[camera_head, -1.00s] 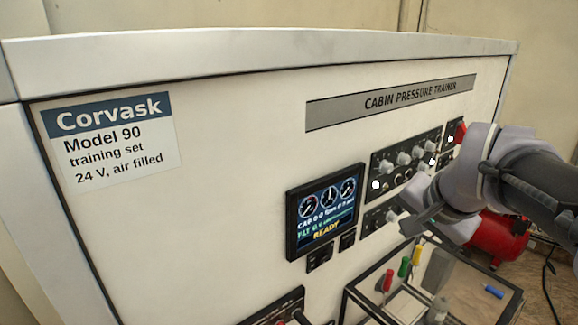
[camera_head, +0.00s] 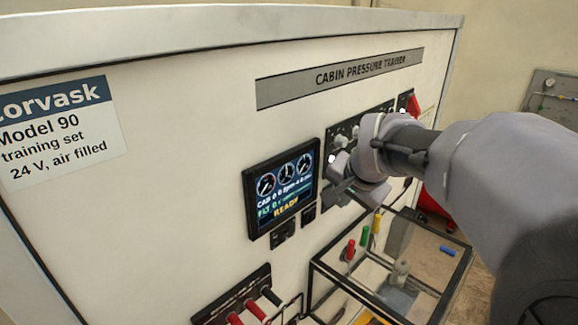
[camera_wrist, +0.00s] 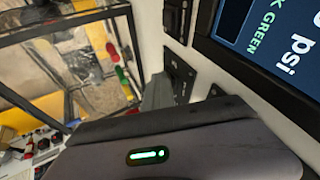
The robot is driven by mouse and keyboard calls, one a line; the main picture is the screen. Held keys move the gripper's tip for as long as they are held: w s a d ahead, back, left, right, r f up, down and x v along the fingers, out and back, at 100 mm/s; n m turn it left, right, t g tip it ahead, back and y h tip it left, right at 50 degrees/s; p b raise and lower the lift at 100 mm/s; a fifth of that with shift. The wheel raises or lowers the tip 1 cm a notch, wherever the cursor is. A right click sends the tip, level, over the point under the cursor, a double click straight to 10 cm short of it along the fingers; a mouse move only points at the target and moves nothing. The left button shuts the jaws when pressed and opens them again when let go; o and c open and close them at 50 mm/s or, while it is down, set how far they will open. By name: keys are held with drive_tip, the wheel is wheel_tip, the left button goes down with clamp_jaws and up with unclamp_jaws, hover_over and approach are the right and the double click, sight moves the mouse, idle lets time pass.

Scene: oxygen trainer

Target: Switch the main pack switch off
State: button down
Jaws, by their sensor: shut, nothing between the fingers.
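No readable label marks the main pack switch. Two small black switch plates sit under the display on the white panel, a left one (camera_head: 283,234) and a right one (camera_head: 308,214). In the wrist view two dark plates, one upper (camera_wrist: 174,20) and one lower (camera_wrist: 184,80), show beside the screen. My gripper (camera_head: 340,190) is shut and empty, in front of the panel just right of the display. In the wrist view its grey fingertips (camera_wrist: 158,92) appear close to the lower plate; contact cannot be told. My arm hides much of the knob panel.
The lit display (camera_head: 281,187) reads READY. A red lever (camera_head: 413,105) stands at the knob panel's upper right. A glass-sided case (camera_head: 335,279) with coloured-handled tools juts out below. Red and black plugs (camera_head: 250,309) sit at the lower panel.

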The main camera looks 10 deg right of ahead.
drive_tip(key=shift+r+p, duration=0.65)
drive_tip(key=shift+r, duration=0.15)
drive_tip(key=shift+d, duration=0.1)
